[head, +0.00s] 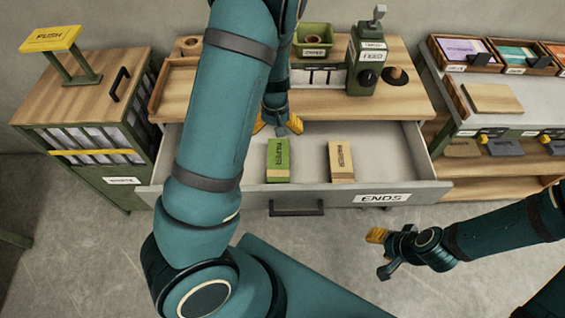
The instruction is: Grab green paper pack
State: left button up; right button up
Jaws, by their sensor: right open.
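The green paper pack (278,160) stands in the open drawer (225,165), left of a tan paper pack (341,160). My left gripper (277,126) is over the back of the drawer, just behind and above the green pack. Its yellow fingertips are spread apart and nothing shows between them; its upper part is partly hidden by my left arm. My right gripper (381,254) is open and empty, low in front of the drawer at the right.
The drawer's front panel has a dark handle (297,208) and an "ENDS" label. A worktop (320,104) above holds a green bin (314,40) and a feed device (366,65). A cabinet (85,85) stands left, a shelf unit (490,125) right.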

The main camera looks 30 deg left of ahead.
aim_at(279, 154)
pick_arm(q)
notch_tip(279, 154, down, 9)
jog(key=b, duration=0.2)
jog(key=shift+w+r+b, duration=0.1)
jog(key=shift+w+b, duration=0.05)
jog(key=shift+b, duration=0.2)
jog(key=shift+d+f+b, duration=0.15)
jog(key=shift+f+b, duration=0.4)
jog(key=shift+f, duration=0.95)
jog(key=shift+d+f+b, duration=0.1)
jog(key=shift+f+b, duration=0.4)
jog(key=shift+f, duration=0.95)
jog(key=shift+r, duration=0.1)
jog(key=c, duration=1.2)
